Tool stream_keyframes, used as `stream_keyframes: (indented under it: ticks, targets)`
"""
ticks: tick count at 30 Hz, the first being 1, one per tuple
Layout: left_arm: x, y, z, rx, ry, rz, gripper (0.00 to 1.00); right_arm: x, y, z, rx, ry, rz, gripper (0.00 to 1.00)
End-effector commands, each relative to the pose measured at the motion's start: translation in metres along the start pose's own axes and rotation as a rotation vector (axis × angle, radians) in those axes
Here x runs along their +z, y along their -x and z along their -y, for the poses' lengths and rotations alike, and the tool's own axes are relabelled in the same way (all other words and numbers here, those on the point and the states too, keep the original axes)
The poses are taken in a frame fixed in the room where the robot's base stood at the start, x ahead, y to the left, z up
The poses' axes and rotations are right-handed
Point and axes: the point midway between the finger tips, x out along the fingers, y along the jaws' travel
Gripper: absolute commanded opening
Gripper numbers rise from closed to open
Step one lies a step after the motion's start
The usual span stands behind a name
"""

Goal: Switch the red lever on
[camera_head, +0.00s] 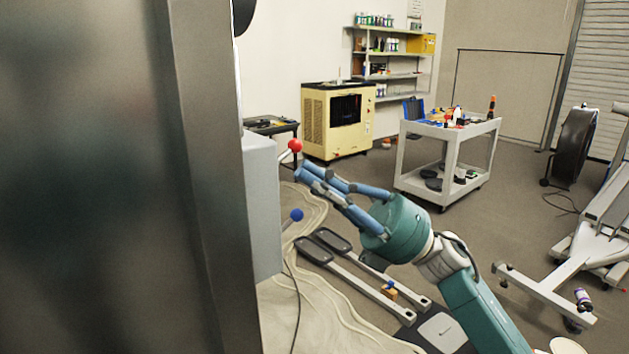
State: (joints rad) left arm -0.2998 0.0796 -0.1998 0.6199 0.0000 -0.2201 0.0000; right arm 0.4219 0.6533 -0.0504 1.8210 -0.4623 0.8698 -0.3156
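The red lever (288,152) has a red ball on a short light stem and sticks out to the right from the side of a grey box (262,205). The stem slants up to the ball. A blue-balled lever (296,215) sticks out below it. My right gripper (302,172) reaches in from the lower right. Its blue fingers converge at the tips, which look shut and empty. The tips appear just below and right of the red ball; I cannot tell whether they touch it. My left gripper is not in view.
A large dark metal panel (100,180) fills the left side. Behind stand a yellow machine (318,125), shelves (395,55) and a white cart (448,158) with tools. Exercise equipment (590,230) is at right. Hose-like coils (335,325) and a flat frame lie on the floor.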

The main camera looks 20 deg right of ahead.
Motion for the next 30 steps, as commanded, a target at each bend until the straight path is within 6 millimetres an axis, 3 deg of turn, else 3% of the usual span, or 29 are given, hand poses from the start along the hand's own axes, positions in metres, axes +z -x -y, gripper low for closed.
stream_keyframes:
  ticks: [5,8,21,30]
  targets:
    - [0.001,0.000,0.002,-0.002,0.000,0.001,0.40,0.000,0.004,0.000,0.000,0.000,0.001,0.00]
    - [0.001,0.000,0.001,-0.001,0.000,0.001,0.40,0.000,0.016,0.001,-0.002,-0.001,0.002,0.00]
    - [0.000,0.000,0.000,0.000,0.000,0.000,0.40,0.001,0.103,0.001,-0.002,-0.001,0.003,0.00]
    - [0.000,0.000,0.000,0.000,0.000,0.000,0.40,0.000,0.121,0.000,0.000,0.000,0.000,0.00]
